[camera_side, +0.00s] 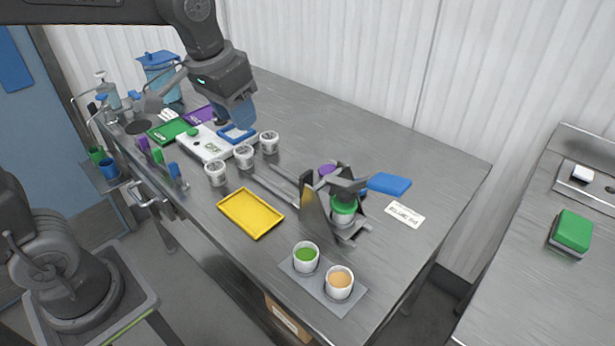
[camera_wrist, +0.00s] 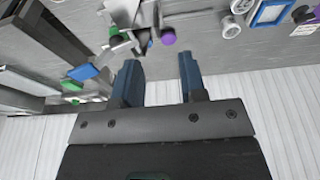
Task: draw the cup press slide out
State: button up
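The cup press (camera_side: 316,210) is a grey metal stand on the right half of the steel table. A white cup with a green lid (camera_side: 344,207) sits in it, and a purple knob (camera_side: 328,170) shows at its back. Grey rails (camera_side: 272,189) run out from the press toward the left. Which part is the slide is hard to tell. The press also shows small in the wrist view (camera_wrist: 125,18), with its purple knob (camera_wrist: 168,38). My gripper (camera_side: 240,118) is up and left of the press, over the scale area. Its blue fingers are apart and empty in the wrist view (camera_wrist: 160,72).
A yellow tray (camera_side: 232,211) lies left of the press, and white tubs (camera_side: 244,155) stand behind it. Cups of green and orange contents sit on a grey plate (camera_side: 312,286) in front. A blue cloth (camera_side: 389,184) and a label card (camera_side: 405,214) lie right.

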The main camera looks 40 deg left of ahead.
jog(key=w+d+f+g, duration=0.1)
jog(key=w+f+g, duration=0.15)
jog(key=w, duration=0.65)
send_over(306, 172)
notch_tip(306, 172, down, 5)
jog(key=shift+g, duration=0.25)
notch_tip(306, 172, down, 14)
jog(key=shift+r, duration=0.25)
grip_shut()
